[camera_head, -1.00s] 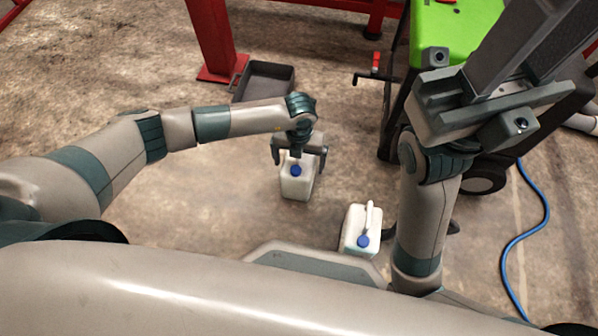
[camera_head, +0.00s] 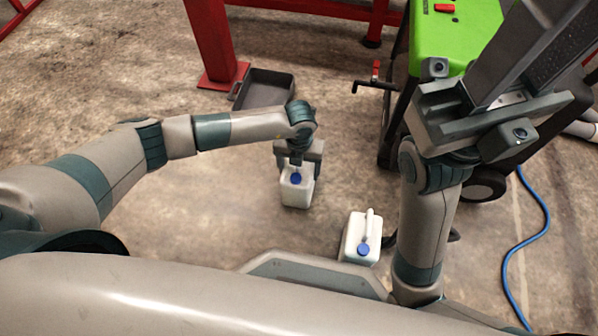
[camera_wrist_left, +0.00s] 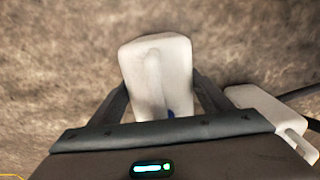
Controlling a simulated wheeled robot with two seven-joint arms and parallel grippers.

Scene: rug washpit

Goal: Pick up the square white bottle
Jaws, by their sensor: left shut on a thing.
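The square white bottle (camera_head: 297,194), with a blue cap, is upright below my left gripper (camera_head: 299,163) in the head view. The gripper is shut on its upper part, with a finger on each side. In the left wrist view, the bottle (camera_wrist_left: 158,75) is between the fingers (camera_wrist_left: 160,100), its lower part hidden by the gripper body. I cannot tell whether its base touches the floor. My right arm is at the right of the head view; I cannot make out the state of its jaws.
A second white bottle (camera_head: 361,240) with a handle and blue cap stands on the floor to the right. A dark tray (camera_head: 264,92) lies behind, near a red post (camera_head: 212,45). A green machine (camera_head: 455,35) and blue hose (camera_head: 535,245) are at the right.

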